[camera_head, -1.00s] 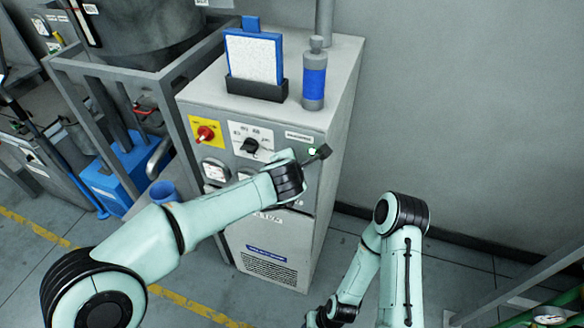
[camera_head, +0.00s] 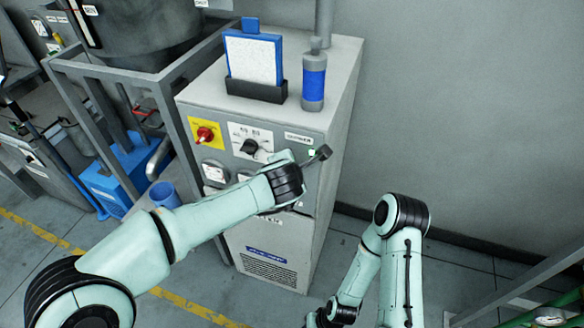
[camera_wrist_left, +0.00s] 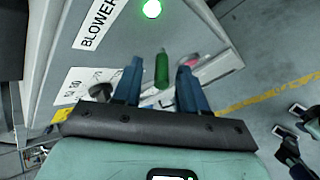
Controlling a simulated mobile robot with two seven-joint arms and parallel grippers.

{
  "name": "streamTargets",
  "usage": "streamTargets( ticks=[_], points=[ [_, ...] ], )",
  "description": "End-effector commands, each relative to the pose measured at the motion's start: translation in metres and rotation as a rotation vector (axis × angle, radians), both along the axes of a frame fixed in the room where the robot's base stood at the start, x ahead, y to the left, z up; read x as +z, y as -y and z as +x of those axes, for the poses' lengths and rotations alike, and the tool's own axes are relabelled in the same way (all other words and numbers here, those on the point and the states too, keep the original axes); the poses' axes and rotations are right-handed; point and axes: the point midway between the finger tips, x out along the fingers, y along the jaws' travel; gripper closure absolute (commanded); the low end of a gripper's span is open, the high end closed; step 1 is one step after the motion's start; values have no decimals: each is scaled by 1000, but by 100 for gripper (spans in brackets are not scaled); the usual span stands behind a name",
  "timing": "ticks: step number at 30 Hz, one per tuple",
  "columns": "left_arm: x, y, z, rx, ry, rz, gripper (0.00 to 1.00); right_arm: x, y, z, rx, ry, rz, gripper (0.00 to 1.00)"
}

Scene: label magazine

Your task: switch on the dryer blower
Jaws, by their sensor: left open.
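The grey dryer cabinet (camera_head: 240,107) stands against the wall. Its front has a red knob (camera_head: 205,134) on a yellow plate, a black rotary switch (camera_head: 250,146) and a lit green lamp (camera_head: 312,153). In the left wrist view, the lamp (camera_wrist_left: 152,8) glows beside a label reading BLOWER (camera_wrist_left: 97,22). My left gripper (camera_wrist_left: 160,68) is open at the panel, its two blue fingers on either side of a narrow green piece (camera_wrist_left: 162,72). I cannot tell whether they touch it. In the head view my arm hides this spot.
A blue-framed filter (camera_head: 254,58) in a black holder and a grey bottle with a blue band (camera_head: 314,76) stand on the cabinet. A grey metal frame (camera_head: 95,85) is at its left. A green rail (camera_head: 545,310) is at lower right.

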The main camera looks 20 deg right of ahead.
Motion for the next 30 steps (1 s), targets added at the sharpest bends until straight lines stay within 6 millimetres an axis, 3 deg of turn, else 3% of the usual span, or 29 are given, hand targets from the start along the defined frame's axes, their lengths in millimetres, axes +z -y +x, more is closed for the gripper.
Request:
streamTargets(
  ticks=[9,15,30],
  points=[
    [49,-20,-50,1,4,-4,58,-2,0,-2,0,-2,0,57],
    [69,-29,-72,1,2,-2,58,-2,0,-3,0,-3,0,57],
    [76,-31,-80,-1,0,-1,58,-2,0,-3,0,-3,0,57]
  ],
)
